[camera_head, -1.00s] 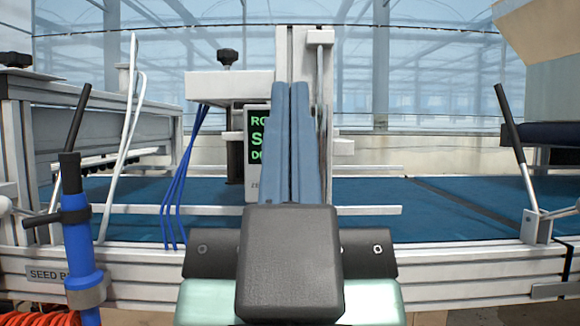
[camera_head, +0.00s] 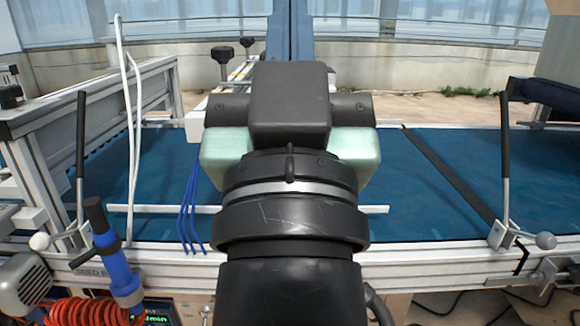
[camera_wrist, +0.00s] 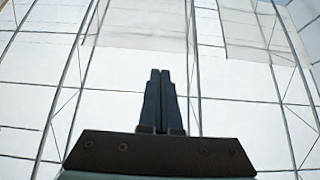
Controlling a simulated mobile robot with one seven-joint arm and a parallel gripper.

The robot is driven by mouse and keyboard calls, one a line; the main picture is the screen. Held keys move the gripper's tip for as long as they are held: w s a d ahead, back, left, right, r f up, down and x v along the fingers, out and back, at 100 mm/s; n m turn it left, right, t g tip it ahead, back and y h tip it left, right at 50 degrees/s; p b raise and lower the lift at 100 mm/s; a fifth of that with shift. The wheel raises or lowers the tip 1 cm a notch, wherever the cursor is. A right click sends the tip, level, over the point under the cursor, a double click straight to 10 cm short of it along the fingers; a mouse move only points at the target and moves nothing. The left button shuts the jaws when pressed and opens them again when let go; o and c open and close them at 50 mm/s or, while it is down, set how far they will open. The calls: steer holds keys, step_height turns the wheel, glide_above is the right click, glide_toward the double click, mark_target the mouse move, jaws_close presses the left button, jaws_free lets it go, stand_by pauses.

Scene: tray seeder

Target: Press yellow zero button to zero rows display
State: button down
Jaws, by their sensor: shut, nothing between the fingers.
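My gripper (camera_head: 291,35) points up and away in the head view, with its two blue-grey fingers pressed together and its tips cut off by the top edge. In the wrist view my gripper (camera_wrist: 160,75) is shut and empty, against a pale glazed wall or roof. The rows display is not visible now; my gripper and wrist cover the middle of the head view. The yellow zero button is not seen in any frame.
A blue conveyor belt (camera_head: 430,200) runs across behind a metal rail. Blue tubes (camera_head: 190,210) hang left of my wrist. A lever (camera_head: 505,160) stands at right, another (camera_head: 81,150) at left. A blue-handled tool (camera_head: 115,255) and a red coiled hose (camera_head: 85,312) are at lower left.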

steer(key=w+r+m+g+p, duration=0.2)
steer(key=w+r+g+p, duration=0.8)
steer(key=p, duration=2.3)
step_height(320, 180, down, 17)
steer(key=m+g+y+p, duration=0.25)
steer(key=m+p, duration=0.55)
steer(key=m, duration=0.5)
steer(key=s+f+m+g, duration=0.2)
steer(key=s+f+m, duration=0.3)
steer(key=f, duration=0.5)
steer(key=s+f+m+g, duration=0.2)
steer(key=s+f+m, duration=0.4)
steer(key=f+m, duration=0.2)
steer(key=shift+s+f+m+p, duration=0.2)
steer(key=shift+f+m+p, duration=0.15)
steer(key=shift+f, duration=0.5)
steer(key=shift+y, duration=0.25)
